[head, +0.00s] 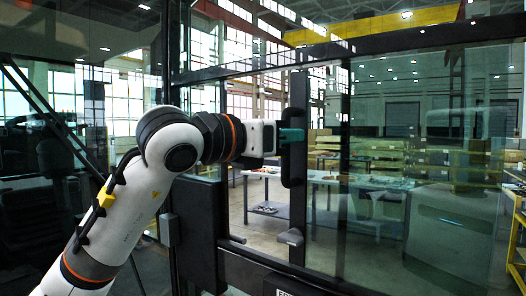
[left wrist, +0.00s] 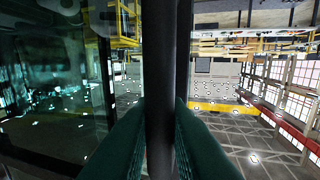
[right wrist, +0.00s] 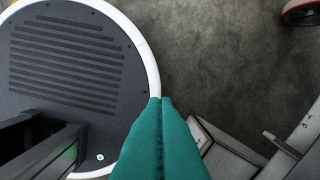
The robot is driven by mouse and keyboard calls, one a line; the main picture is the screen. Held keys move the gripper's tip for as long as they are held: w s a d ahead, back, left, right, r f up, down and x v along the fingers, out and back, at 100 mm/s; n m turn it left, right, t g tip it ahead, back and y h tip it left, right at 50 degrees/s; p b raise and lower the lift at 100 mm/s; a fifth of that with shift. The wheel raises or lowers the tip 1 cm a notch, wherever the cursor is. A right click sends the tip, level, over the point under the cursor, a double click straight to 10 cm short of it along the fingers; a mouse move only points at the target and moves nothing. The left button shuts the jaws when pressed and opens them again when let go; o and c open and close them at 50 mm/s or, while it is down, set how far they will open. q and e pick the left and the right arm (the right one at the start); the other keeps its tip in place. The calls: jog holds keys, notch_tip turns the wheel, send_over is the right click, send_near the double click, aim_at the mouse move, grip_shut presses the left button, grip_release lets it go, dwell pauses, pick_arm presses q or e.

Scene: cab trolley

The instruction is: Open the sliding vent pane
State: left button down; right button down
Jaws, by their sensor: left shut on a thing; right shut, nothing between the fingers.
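The sliding vent pane (head: 324,200) is tinted glass in a dark frame. A black upright handle (head: 296,165) stands at its left edge. To the left of the handle the view is clear and untinted, so there appears to be a gap beside the pane. My left gripper (head: 291,135) is shut on the handle, its green fingers at the handle's upper part. In the left wrist view the handle (left wrist: 160,70) runs between the two fingers, with dark glass at left and clear view at right. My right gripper (right wrist: 161,100) is shut and empty, low over the floor.
A dark window frame (head: 400,40) surrounds the pane, with a black box-like panel (head: 198,225) below left. Beyond the glass are workbenches (head: 330,178) and a hall. A round dark disc with a white rim (right wrist: 146,45) lies beneath my right gripper, beside grey floor (right wrist: 225,60).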

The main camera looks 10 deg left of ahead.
pick_arm(q)
jog(key=shift+s+d+f, duration=0.1)
jog(key=shift+s+d, duration=0.1)
jog(key=shift+d, duration=0.2)
jog(key=shift+s+d+b, duration=0.1)
jog(key=shift+d+b, duration=0.2)
jog(key=shift+b, duration=0.15)
jog(key=shift+s+d, duration=0.1)
jog(key=shift+d, duration=0.1)
jog(key=shift+s+d, duration=0.1)
jog(key=shift+d, duration=0.15)
pick_arm(e)
jog(key=shift+w+a+f, duration=0.15)
jog(key=shift+a+f, duration=0.55)
pick_arm(q)
jog(key=c, duration=1.5)
grip_release()
jog(key=shift+a, duration=0.1)
pick_arm(e)
jog(key=shift+d, duration=0.3)
